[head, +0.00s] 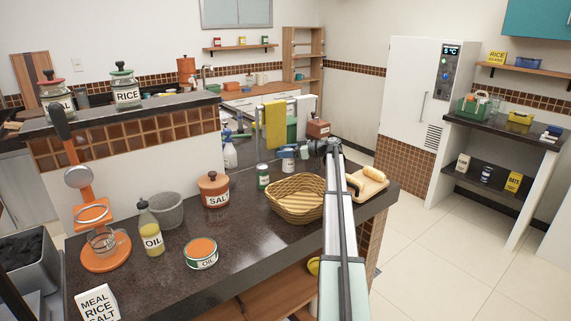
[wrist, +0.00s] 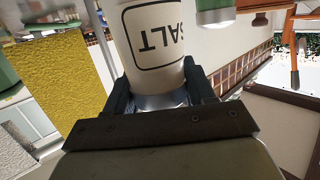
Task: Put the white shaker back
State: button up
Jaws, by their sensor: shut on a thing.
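The white shaker (wrist: 155,40) is in my gripper (wrist: 165,98). It is a cream-white cylinder with a dark-framed SALT label that reads upside down in the wrist view. My gripper is shut on its silvery cap end, and the body extends away from the fingers. In the head view my gripper (head: 289,151) is small, behind the wicker basket, and the white shaker (head: 288,166) shows just below it. I cannot tell whether the shaker's base touches the counter.
A wicker basket (head: 296,205) stands in front of the gripper, a green can (head: 263,177) to its left. A yellow towel (head: 275,124) hangs on a rail behind. A bread board (head: 369,187) is at right. A SALT jar (head: 214,190) and OIL bottle (head: 151,232) stand further left.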

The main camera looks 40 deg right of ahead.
aim_at(285, 161)
jog(key=shift+f, duration=2.15)
jog(key=shift+f, duration=0.15)
jog(key=o, duration=1.1)
jog(key=shift+v, duration=3.75)
jog(key=shift+o, duration=0.3)
